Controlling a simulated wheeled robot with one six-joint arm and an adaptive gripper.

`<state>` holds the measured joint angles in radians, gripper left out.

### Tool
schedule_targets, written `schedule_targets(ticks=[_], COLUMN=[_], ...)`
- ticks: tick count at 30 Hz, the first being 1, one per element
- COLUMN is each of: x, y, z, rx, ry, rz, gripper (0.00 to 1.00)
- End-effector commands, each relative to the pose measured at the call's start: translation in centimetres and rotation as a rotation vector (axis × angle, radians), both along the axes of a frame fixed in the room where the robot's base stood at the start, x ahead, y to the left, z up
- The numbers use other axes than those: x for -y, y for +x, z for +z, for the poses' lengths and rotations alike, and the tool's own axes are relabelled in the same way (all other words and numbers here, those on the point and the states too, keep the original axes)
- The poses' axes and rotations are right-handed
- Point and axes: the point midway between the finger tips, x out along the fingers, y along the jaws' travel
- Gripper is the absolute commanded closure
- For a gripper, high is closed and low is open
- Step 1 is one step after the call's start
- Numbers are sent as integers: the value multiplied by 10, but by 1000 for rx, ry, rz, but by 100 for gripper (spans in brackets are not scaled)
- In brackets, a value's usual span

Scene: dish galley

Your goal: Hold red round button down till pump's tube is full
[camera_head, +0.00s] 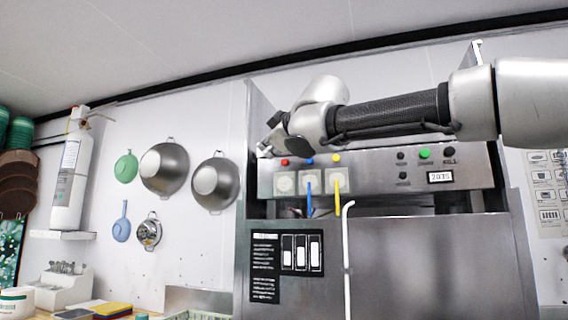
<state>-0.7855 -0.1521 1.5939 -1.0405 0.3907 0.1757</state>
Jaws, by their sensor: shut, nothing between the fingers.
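The red round button (284,162) sits on top of the leftmost of three pale pump units on the steel machine front. A blue button (309,161) and a yellow button (336,158) top the other two. A blue tube (309,198) and a yellow tube (338,196) hang below their units; no red tube can be made out. My gripper (265,151) is shut and empty, just left of and slightly above the red button. I cannot tell whether it touches the button or how far in front it is. My arm crosses above the panel.
A green button (424,153), dark knobs and a small display (440,177) are at the panel's right. A black placard (287,262) with three white bars is below. Bowls (164,168) and a white cylinder (72,172) are on the left wall. A white pipe (347,258) rises in front.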

Motion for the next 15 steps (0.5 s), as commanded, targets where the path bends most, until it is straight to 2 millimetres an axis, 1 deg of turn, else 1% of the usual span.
schedule_targets(ticks=[3, 9, 15], x=[7, 16, 21], y=[18, 43, 57], z=[0, 0, 0], rx=[-1, -1, 1], ry=[2, 2, 0], rz=[-3, -3, -2], gripper=[100, 100, 100])
